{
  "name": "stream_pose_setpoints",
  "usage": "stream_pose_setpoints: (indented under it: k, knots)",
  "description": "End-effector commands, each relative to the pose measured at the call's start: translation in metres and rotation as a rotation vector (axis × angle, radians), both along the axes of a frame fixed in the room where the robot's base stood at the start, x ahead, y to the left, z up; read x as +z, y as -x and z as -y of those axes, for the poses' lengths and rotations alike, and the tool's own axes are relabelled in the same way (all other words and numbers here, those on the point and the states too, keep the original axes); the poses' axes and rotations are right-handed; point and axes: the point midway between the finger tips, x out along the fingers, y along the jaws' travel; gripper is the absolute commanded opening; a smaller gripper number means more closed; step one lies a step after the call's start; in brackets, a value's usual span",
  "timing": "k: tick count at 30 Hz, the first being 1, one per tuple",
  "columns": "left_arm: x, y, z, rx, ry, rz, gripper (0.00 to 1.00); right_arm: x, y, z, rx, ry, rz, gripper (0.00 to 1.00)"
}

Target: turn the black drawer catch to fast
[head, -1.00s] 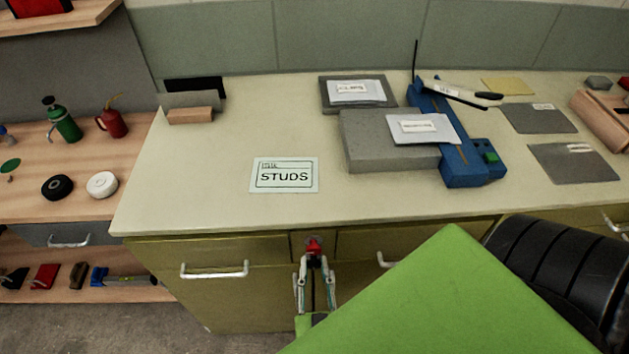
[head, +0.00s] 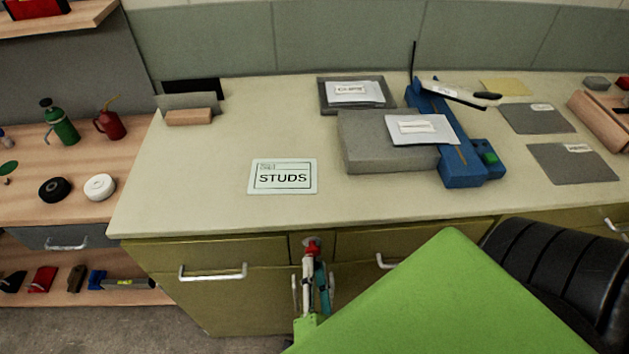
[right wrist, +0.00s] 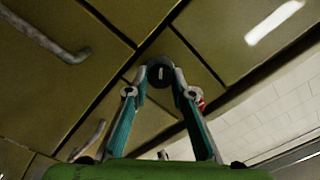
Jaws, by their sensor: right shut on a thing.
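The black drawer catch (right wrist: 160,72) is a dark round knob with a pale mark on its face, on the olive front of the bench, as the right wrist view shows. My right gripper (right wrist: 160,80) is shut on it, one fingertip on each side. In the head view my right gripper (head: 312,262) reaches up to the narrow panel between two drawers, and the catch is hard to make out there. A small red part (head: 312,246) shows at its fingertips; it also shows beside a finger in the right wrist view (right wrist: 201,104). My left gripper is not in view.
White drawer handles flank the catch, one on the left (head: 213,272) and one on the right (head: 387,261). The cream bench top (head: 210,215) overhangs above. It carries a STUDS card (head: 283,177), a grey block (head: 375,150) and a blue tool (head: 460,165).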

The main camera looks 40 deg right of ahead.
Motion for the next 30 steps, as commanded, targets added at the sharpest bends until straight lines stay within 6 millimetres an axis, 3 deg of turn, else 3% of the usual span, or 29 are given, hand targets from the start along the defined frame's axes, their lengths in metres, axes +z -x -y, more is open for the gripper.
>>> stream_pose_setpoints:
  k: [15, 30]
  knots:
    - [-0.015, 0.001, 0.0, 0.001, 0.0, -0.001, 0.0, -0.002, -0.001, 0.001, 0.001, -0.396, 0.246, 0.01]
    - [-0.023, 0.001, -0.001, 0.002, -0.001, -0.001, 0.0, -0.001, -0.001, 0.001, 0.002, -0.586, 0.364, 0.01]
